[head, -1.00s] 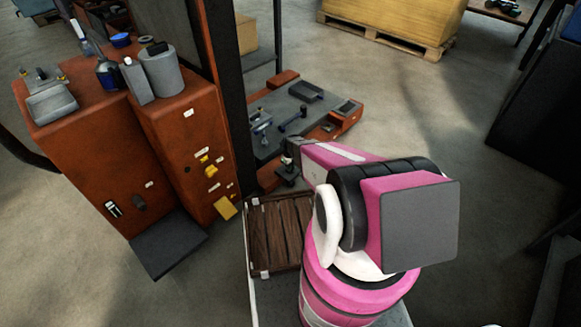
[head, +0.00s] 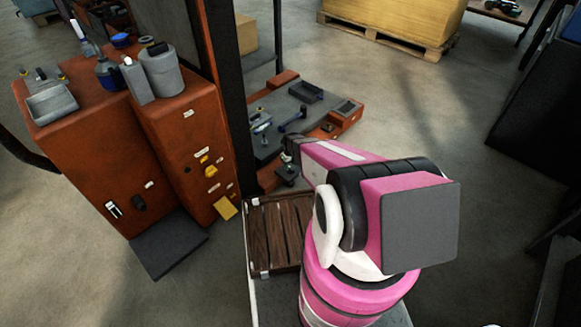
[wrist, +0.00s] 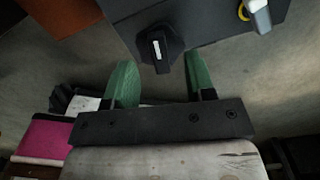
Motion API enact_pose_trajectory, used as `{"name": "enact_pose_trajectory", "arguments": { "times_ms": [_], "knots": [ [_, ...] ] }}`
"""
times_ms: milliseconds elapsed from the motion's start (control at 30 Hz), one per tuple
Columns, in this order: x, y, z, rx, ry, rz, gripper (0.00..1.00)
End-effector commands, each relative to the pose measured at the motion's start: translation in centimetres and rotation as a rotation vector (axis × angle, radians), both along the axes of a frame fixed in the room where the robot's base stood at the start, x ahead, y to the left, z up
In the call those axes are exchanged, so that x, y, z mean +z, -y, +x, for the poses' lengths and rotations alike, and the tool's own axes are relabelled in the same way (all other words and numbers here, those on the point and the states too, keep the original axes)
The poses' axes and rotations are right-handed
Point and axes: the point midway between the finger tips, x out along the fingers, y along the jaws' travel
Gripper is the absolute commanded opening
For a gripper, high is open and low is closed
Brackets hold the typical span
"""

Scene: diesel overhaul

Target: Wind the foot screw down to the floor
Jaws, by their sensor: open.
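The foot screw appears to be the dark lobed knob (wrist: 160,48) with a white mark, at the edge of a dark plate in the wrist view. My gripper (wrist: 160,62) is open, with one green finger on each side, just short of the knob. The knob lies ahead of the gap between the fingertips, and nothing is held. In the head view a small black piece, likely the same knob (head: 287,173), sits beside the orange base. My gripper (head: 289,150) is just above it, small and partly hidden by my arm. The screw's lower end and its floor contact are hidden.
A dark mat (head: 272,143) with several tools lies on the orange base. A dark post (head: 222,80) and orange cabinets (head: 180,125) stand to the left.

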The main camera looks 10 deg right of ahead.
Motion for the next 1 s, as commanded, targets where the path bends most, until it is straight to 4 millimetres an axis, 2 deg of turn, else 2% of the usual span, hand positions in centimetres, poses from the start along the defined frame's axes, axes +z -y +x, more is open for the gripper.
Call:
{"name": "enact_pose_trajectory", "arguments": {
  "times_ms": [200, 433, 500, 533, 800, 1000],
  "knots": [
    [2.1, 0.0, -0.1, 0.000, -0.001, 0.000, 0.50],
    [2.2, 0.0, 0.0, 0.000, -0.001, 0.000, 0.50],
    [2.3, 0.0, 0.0, 0.003, -0.001, 0.000, 0.44],
    [2.4, 0.0, -0.1, 0.011, -0.001, 0.000, 0.44],
    [5.6, 0.0, -0.1, 0.269, 0.000, 0.000, 0.44],
    [6.2, 0.0, -0.1, 0.382, -0.001, 0.000, 0.44]
  ]
}}
